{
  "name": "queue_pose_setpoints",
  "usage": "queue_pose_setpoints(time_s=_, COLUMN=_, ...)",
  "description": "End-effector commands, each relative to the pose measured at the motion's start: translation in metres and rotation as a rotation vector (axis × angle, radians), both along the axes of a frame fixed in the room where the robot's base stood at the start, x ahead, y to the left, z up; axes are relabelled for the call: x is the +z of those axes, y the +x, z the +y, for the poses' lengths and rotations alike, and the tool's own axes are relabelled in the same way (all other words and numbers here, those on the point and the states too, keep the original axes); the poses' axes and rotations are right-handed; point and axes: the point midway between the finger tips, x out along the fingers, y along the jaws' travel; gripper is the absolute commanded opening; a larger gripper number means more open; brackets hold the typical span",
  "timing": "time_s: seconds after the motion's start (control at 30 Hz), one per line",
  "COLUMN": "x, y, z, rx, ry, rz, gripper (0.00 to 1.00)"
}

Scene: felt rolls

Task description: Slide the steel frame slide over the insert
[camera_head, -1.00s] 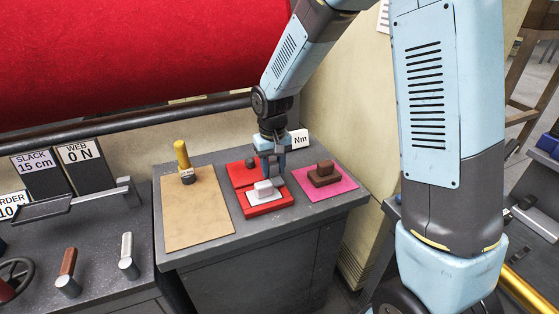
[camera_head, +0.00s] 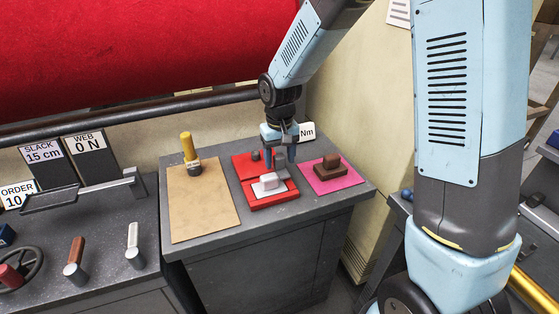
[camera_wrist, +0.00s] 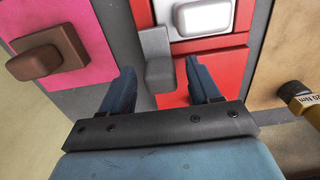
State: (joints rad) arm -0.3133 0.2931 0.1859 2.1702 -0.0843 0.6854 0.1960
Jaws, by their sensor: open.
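A red holder (camera_head: 288,198) lies on the grey cabinet top. A pale block (camera_head: 269,182) sits on a light plate at its front; the block also shows at the top of the wrist view (camera_wrist: 204,18). A grey steel block (camera_wrist: 157,62) stands at the holder's edge in the wrist view, possibly part of the frame slide. My gripper (camera_head: 277,163) is above the holder, just behind the pale block. In the wrist view my gripper (camera_wrist: 160,70) is open, its fingers on either side of the grey block with gaps. I cannot make out the insert for sure.
A brown block (camera_head: 326,170) sits on a pink mat (camera_head: 347,182) to the right. A tan board (camera_head: 205,213) with a yellow-handled tool (camera_head: 189,148) lies to the left. A red roll (camera_head: 120,50) and dark bar are behind. Levers stand on the left console.

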Motion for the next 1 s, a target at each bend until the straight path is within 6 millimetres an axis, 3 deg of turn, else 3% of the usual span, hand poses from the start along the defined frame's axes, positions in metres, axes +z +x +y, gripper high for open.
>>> queue_pose_setpoints(time_s=0.4, x=0.080, y=0.000, z=0.000, rx=0.000, ry=0.001, rz=-0.002, gripper=0.62)
queue_pose_setpoints(time_s=0.6, x=0.109, y=0.000, z=0.000, rx=0.001, ry=0.000, rz=-0.001, gripper=0.62)
queue_pose_setpoints(time_s=0.8, x=0.124, y=0.000, z=0.000, rx=0.001, ry=0.000, rz=0.001, gripper=0.62)
queue_pose_setpoints(time_s=1.0, x=0.125, y=0.000, z=0.000, rx=0.001, ry=-0.001, rz=0.002, gripper=0.62)
